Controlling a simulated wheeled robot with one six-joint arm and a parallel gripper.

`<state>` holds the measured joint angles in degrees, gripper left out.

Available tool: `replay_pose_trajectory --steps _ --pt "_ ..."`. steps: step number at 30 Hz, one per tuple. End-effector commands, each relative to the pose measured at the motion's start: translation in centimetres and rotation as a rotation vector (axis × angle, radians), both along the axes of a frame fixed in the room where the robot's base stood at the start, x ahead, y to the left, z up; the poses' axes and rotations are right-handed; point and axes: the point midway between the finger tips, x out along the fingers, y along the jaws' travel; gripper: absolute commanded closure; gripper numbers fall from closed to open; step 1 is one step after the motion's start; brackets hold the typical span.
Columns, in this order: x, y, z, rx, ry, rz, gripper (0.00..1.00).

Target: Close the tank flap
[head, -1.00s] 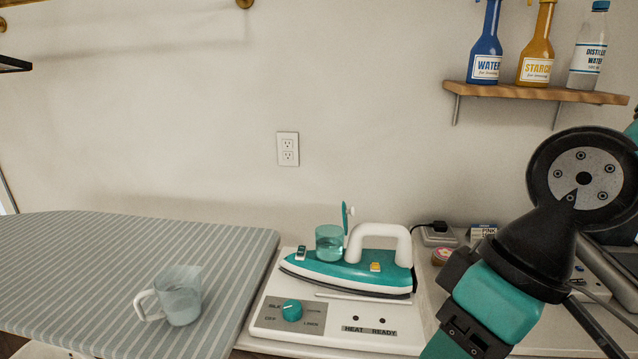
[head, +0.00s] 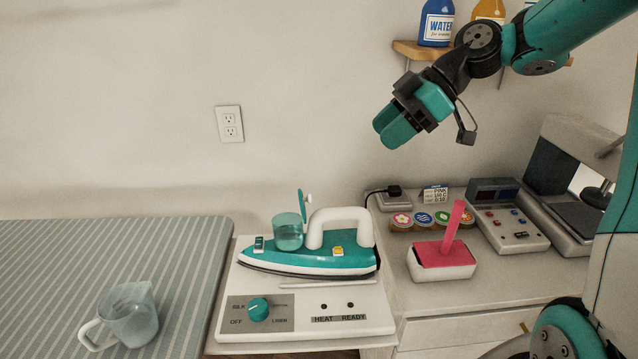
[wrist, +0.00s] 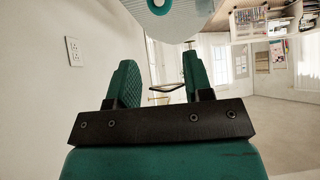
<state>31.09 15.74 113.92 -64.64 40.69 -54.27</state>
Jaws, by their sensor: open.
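The teal and white iron (head: 310,257) rests on its white base station (head: 300,305) in the head view. Its clear teal tank (head: 288,235) stands at the iron's left part. The tank flap (head: 302,205) stands upright above the tank's right edge, so the tank top is open. My gripper (head: 388,130) is raised in the air, above and to the right of the iron, well apart from it. In the wrist view my gripper (wrist: 160,85) has its two teal fingers spread with nothing between them.
A measuring cup (head: 130,315) stands on the striped ironing board (head: 190,250) at left. A pink pad with an upright handle (head: 445,255), several round badges (head: 430,219) and a control box (head: 508,225) are at right. Bottles (head: 437,25) stand on the wall shelf. The air above the iron is clear.

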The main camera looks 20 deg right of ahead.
Motion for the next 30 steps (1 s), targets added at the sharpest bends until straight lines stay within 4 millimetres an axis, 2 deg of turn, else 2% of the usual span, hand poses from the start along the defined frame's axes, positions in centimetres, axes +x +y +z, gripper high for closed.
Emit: replay_pose_trajectory --steps 5,21,30 --pt "0.5 1.1 -1.4 0.004 -0.008 0.009 0.54" --pt "2.9 9.0 -9.7 0.002 -0.004 0.006 0.54" --pt "3.7 11.1 -12.0 0.001 -0.008 0.003 0.54"
